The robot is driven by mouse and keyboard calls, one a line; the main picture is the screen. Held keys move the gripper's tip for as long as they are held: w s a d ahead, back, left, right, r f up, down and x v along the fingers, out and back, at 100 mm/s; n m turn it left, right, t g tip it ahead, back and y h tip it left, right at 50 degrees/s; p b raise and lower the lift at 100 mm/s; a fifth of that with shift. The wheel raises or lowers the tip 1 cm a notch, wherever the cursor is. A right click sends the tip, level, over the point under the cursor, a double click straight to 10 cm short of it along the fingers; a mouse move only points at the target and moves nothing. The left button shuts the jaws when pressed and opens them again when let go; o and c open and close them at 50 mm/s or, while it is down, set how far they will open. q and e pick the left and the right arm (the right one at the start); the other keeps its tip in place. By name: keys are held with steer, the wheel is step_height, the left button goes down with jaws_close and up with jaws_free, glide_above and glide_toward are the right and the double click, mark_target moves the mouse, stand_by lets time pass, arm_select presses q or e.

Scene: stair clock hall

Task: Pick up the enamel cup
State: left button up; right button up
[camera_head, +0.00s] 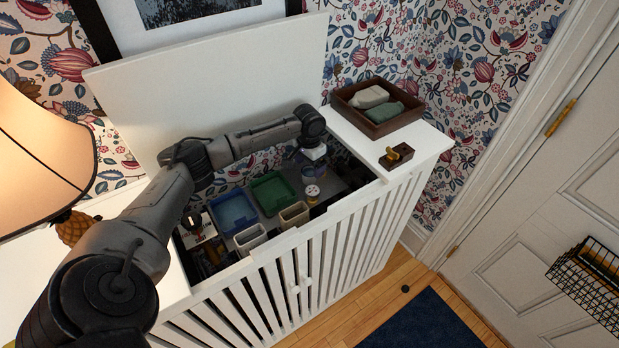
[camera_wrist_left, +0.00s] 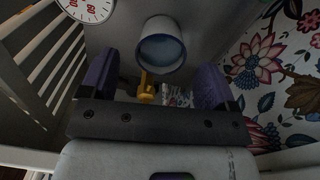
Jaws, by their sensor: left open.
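The enamel cup (camera_wrist_left: 162,45) is pale outside with a blue-grey inside, and its open mouth faces the camera in the left wrist view. It lies just beyond the space between my left gripper's fingers. My left gripper (camera_wrist_left: 152,80) is open, with purple fingers spread to either side and nothing held. In the head view, my left gripper (camera_head: 312,157) reaches down into the open cabinet, above a pale bluish shape (camera_head: 314,171) that looks like the cup. My right gripper is not in view.
The slatted white cabinet (camera_head: 322,246) holds a blue tray (camera_head: 233,212), a green tray (camera_head: 273,192), pale bins (camera_head: 294,214) and a round white dial (camera_head: 312,191). A yellow piece (camera_wrist_left: 146,90) shows near the cup. A brown tray (camera_head: 400,127) sits on the top.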

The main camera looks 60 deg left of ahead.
mark_target(310, 172)
arm_select(q)
step_height(310, 172, down, 4)
steer(key=shift+r+b, duration=0.1)
steer(key=shift+b, duration=0.45)
steer(key=c, duration=1)
